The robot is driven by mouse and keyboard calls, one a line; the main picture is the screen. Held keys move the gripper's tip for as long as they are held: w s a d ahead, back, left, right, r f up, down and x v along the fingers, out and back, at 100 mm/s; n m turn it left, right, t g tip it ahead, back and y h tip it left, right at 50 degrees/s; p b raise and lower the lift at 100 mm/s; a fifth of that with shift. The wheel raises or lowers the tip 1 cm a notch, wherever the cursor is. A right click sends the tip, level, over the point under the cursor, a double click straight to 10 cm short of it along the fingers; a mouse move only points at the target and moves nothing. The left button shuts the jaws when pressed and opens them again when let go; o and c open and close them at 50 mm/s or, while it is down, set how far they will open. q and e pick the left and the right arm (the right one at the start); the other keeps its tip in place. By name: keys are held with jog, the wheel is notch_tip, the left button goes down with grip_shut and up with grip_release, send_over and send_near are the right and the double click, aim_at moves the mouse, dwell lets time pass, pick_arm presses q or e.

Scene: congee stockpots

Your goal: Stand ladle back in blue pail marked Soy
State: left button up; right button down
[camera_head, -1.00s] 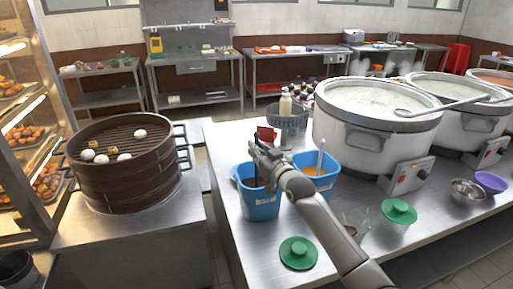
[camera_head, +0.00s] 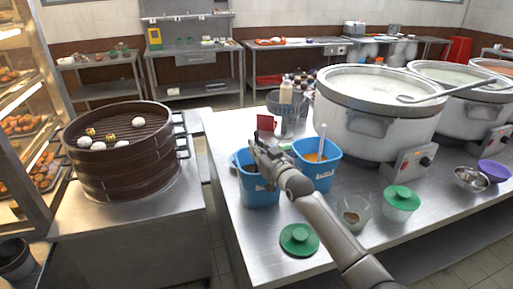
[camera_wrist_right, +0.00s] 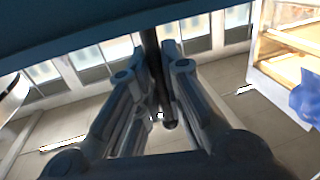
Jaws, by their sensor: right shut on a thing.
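Two blue pails stand side by side on the steel counter. The left pail (camera_head: 259,192) is under my right gripper (camera_head: 259,156), and the right pail (camera_head: 315,176) holds orange contents and a pale-handled utensil (camera_head: 322,140). Both have small pale labels too small to read, so I cannot tell which says Soy. In the right wrist view, my right gripper (camera_wrist_right: 160,85) is shut on a thin dark rod, the ladle's handle (camera_wrist_right: 152,55). The ladle's bowl is hidden, and I cannot tell whether it is inside the left pail. My left gripper is not in view.
Large stockpots (camera_head: 372,125) stand behind and right of the pails. A green lid (camera_head: 299,240), a glass bowl (camera_head: 354,212) and a green-lidded container (camera_head: 400,204) sit in front. A red card (camera_head: 265,122) and grey basket (camera_head: 287,104) stand behind. A steamer (camera_head: 120,165) is left across a gap.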

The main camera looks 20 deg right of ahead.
jog(key=c, duration=1.5)
grip_release()
jog(key=shift+s, duration=0.1)
